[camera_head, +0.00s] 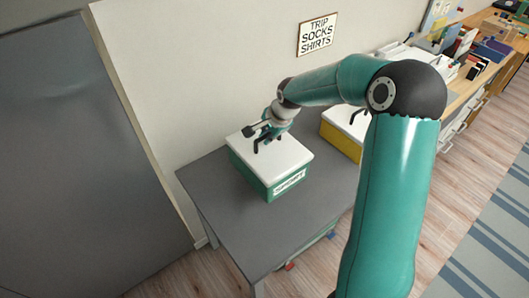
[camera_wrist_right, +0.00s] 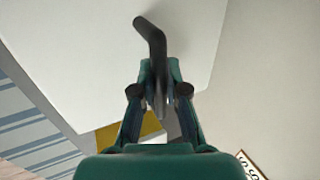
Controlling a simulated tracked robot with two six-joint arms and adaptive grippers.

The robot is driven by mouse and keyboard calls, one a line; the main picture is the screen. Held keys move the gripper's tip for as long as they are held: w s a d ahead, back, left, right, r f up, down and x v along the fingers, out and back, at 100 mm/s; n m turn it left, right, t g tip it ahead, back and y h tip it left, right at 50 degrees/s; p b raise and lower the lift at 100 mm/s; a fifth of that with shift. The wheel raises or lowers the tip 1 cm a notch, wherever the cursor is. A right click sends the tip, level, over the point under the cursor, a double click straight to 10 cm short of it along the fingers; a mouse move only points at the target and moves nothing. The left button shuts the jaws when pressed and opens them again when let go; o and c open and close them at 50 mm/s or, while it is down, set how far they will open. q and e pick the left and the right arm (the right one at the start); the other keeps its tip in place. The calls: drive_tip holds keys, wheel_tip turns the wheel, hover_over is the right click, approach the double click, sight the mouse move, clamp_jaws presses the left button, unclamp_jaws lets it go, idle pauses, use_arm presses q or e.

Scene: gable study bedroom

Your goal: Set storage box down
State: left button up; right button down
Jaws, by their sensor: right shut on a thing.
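A green storage box (camera_head: 258,180) with a white lid (camera_head: 272,158), a dark handle and a white label is over the grey table (camera_head: 232,232). I cannot tell whether its underside touches the tabletop. It looks level. My right gripper (camera_head: 268,136) is shut on the box's dark handle. In the right wrist view the handle (camera_wrist_right: 152,42) rises between the fingers of the right gripper (camera_wrist_right: 158,85), and the white lid (camera_wrist_right: 80,60) fills much of the picture. My left gripper is not in view.
A yellow box (camera_head: 339,139) with a white lid stands further right on the table, partly hidden by my arm. A wall sign (camera_head: 317,34) hangs above. A grey panel (camera_head: 85,150) is on the left. The tabletop's near part is clear. A cluttered desk (camera_head: 465,90) is at right.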

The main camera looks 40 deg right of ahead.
sight(269, 148)
wheel_tip(269, 148, down, 7)
drive_tip(key=shift+r, duration=0.1)
idle(0.4)
drive_tip(key=c, duration=1.2)
unclamp_jaws()
drive_tip(key=b+v, duration=0.1)
drive_tip(key=v, duration=1.1)
